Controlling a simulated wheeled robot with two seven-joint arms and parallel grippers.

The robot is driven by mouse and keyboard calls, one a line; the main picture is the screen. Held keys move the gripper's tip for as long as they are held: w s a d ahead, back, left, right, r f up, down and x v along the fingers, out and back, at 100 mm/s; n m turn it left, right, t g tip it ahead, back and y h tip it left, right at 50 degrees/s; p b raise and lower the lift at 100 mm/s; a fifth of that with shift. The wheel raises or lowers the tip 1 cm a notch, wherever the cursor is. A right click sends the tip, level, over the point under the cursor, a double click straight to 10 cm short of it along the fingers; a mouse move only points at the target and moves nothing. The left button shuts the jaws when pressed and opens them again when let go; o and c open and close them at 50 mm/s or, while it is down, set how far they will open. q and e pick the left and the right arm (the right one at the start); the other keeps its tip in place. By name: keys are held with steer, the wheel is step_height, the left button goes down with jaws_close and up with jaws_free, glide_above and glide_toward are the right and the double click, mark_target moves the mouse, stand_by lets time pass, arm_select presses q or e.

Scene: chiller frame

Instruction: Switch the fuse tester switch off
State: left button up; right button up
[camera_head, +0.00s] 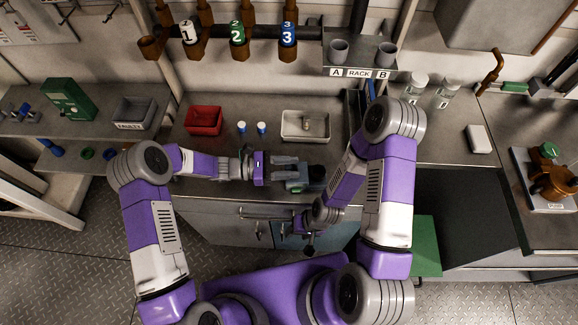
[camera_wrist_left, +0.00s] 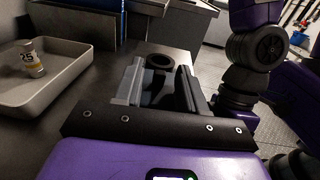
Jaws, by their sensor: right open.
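A small grey device with a dark round socket, probably the fuse tester (camera_head: 305,186), sits near the front edge of the middle counter. Its dark ring (camera_wrist_left: 159,61) shows beyond and between my left fingers in the left wrist view. I cannot make out its switch or the switch's position. My left gripper (camera_head: 292,169) points right at the device with its fingers apart; contact is not clear. My right gripper (camera_head: 307,240) is open, lower, in front of the cabinet below the counter edge.
A red bin (camera_head: 204,120) and two white-and-blue cylinders (camera_head: 251,128) are left of the pale tray. A green box (camera_head: 68,99) and a grey bin (camera_head: 134,113) stand on the left counter. A rack (camera_head: 360,59) hangs above. My right arm crosses right of the device.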

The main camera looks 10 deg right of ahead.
arm_select(q)
steer(key=a, duration=0.2)
steer(key=w+a, duration=0.1)
steer(key=a, duration=0.4)
steer(key=shift+w+a, duration=0.15)
steer(key=shift+a, duration=0.05)
